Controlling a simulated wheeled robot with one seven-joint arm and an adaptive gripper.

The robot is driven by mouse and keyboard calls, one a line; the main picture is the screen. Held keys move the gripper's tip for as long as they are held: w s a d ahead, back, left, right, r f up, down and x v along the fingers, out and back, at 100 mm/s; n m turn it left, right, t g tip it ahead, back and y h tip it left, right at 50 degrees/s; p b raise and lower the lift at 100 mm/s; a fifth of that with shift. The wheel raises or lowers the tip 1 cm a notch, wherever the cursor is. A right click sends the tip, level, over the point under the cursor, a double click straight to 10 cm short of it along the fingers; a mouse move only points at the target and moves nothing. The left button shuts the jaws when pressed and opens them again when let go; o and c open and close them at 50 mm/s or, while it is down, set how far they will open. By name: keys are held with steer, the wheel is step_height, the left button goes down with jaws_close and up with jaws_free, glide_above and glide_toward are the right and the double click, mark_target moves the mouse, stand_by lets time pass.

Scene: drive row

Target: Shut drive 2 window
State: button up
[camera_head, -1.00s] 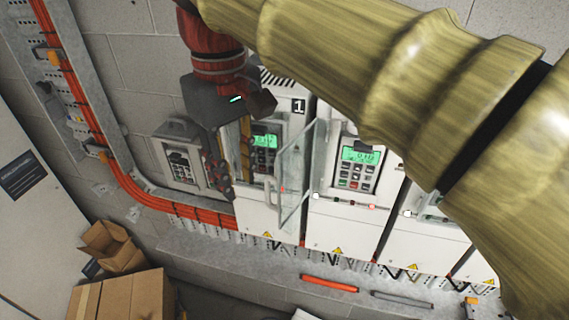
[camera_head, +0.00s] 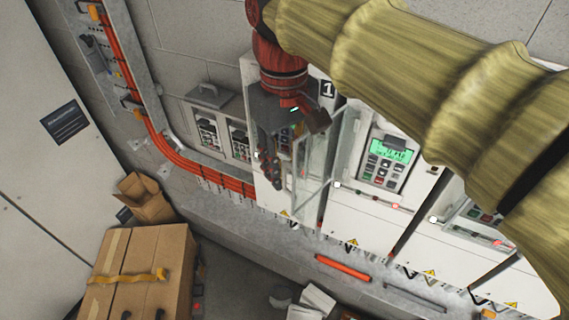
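A clear window (camera_head: 314,155) stands swung outward from the cabinet row. It appears hinged at the left edge of the second drive, right of the drive labelled 1 (camera_head: 327,88). The second drive's keypad with a lit green display (camera_head: 388,160) is uncovered. Its number label is not visible behind my arm. My gripper (camera_head: 272,168) points down in front of the first drive, left of the window. Contact between them cannot be made out. The fingers are dark and seen nearly edge-on, so their opening is unclear.
More drives stand to the right, partly hidden by my arm. Small keypad units (camera_head: 222,138) are on the wall at left. Orange cables (camera_head: 165,150) run down the wall and along it. Cardboard boxes (camera_head: 145,260) stand at lower left. An orange bar (camera_head: 343,267) lies below the drives.

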steer(key=shift+s+a+f, duration=0.1)
steer(key=shift+f, duration=0.2)
steer(key=shift+c, duration=0.6)
jaws_close()
